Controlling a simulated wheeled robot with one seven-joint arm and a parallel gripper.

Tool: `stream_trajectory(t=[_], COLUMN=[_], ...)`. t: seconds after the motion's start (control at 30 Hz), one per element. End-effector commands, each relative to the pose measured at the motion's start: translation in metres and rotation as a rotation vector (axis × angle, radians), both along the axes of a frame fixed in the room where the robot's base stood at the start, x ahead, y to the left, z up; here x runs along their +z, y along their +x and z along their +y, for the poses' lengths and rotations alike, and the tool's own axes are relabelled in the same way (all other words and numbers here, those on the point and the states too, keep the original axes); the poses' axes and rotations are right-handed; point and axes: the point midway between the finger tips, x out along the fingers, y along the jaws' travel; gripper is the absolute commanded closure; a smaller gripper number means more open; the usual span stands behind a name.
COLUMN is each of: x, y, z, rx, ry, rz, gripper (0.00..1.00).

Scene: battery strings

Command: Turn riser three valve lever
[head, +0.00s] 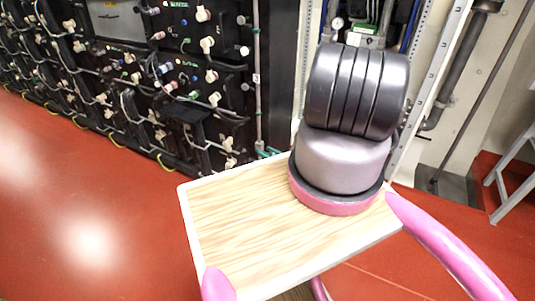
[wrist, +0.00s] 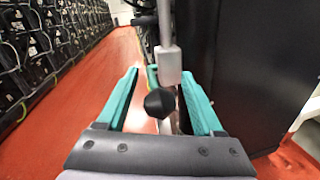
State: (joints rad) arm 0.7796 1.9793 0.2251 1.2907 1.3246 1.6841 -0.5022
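In the wrist view my gripper (wrist: 161,76) has two teal fingers spread apart, so it is open. A dark rounded knob (wrist: 160,103) shows between the fingers, with a visible gap on each side. Just above it is a pale grey block (wrist: 170,64) at the lower end of an upright grey rod (wrist: 165,20). I cannot tell whether the knob is the end of the riser three valve lever, or which riser this is. My gripper does not show in the head view.
A large dark panel (wrist: 250,70) stands close to the right of my gripper. Battery racks (wrist: 35,45) line the left, beside open red floor (wrist: 85,100). In the head view, racks (head: 150,85) stand at left, and pipes (head: 455,65) and a ladder (head: 510,175) at right.

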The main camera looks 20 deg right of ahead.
Motion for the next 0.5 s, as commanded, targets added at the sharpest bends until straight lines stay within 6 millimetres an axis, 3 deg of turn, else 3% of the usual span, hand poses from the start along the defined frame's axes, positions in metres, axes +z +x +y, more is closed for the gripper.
stream_trajectory(t=[0.03,0.17,0.2,0.5], x=[0.0000,0.0000,0.0001,0.0001], y=[-0.0001,-0.0001,-0.0001,-0.0002], z=[0.0000,-0.0002,-0.0002,-0.0008], rx=[0.000,0.000,0.000,-0.002], ry=[0.000,0.000,0.000,0.000], rz=[0.000,0.000,0.000,0.000], gripper=[0.47,0.97,1.00,1.00])
